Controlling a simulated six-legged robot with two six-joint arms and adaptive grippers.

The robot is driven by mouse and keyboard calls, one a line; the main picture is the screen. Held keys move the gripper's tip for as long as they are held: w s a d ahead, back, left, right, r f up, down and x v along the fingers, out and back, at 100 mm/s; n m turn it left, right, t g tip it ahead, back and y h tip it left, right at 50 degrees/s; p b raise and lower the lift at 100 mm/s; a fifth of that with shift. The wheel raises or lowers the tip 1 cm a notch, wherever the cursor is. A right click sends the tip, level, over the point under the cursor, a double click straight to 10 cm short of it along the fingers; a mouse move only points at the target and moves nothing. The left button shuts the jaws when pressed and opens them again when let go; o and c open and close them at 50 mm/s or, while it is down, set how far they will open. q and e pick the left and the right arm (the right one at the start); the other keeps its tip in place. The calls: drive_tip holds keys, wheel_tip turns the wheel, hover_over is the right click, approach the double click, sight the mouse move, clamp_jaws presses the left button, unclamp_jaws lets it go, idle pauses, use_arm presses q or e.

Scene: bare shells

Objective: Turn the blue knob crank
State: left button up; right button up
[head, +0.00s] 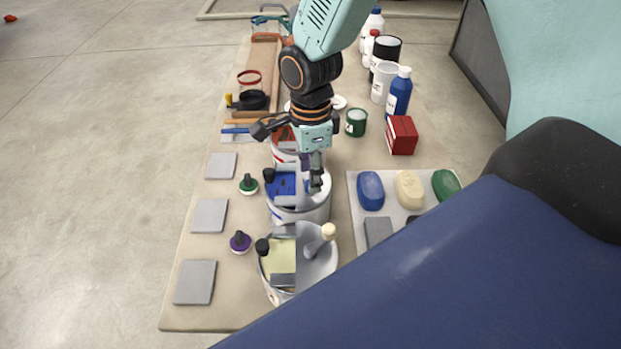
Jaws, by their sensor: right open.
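No crank with a blue knob can be made out for certain. The nearest match is a white bucket (310,212) with a blue panel (285,184) in its top and a dark knob (268,175) at its left rim. My right gripper (288,158) comes down from above, over the red and blue buckets. Whether the lower finger touches the bucket cannot be told. The gripper hides part of the red bucket (284,156). My left gripper is not in view.
A bucket with a pale yellow panel (282,256) stands in front. Green (249,184) and purple (240,241) knobbed pieces and grey slabs (195,282) lie left. A white tray (357,222) with coloured oval blocks, a red box (402,135) and bottles (398,95) are right.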

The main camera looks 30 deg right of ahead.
drive_tip(key=shift+w+d+f, duration=0.1)
drive_tip(key=shift+w+f, duration=0.05)
drive_tip(key=shift+f, duration=1.2)
drive_tip(key=shift+r, duration=0.1)
drive_tip(key=shift+c, duration=0.4)
drive_tip(key=shift+c, duration=0.8)
clamp_jaws()
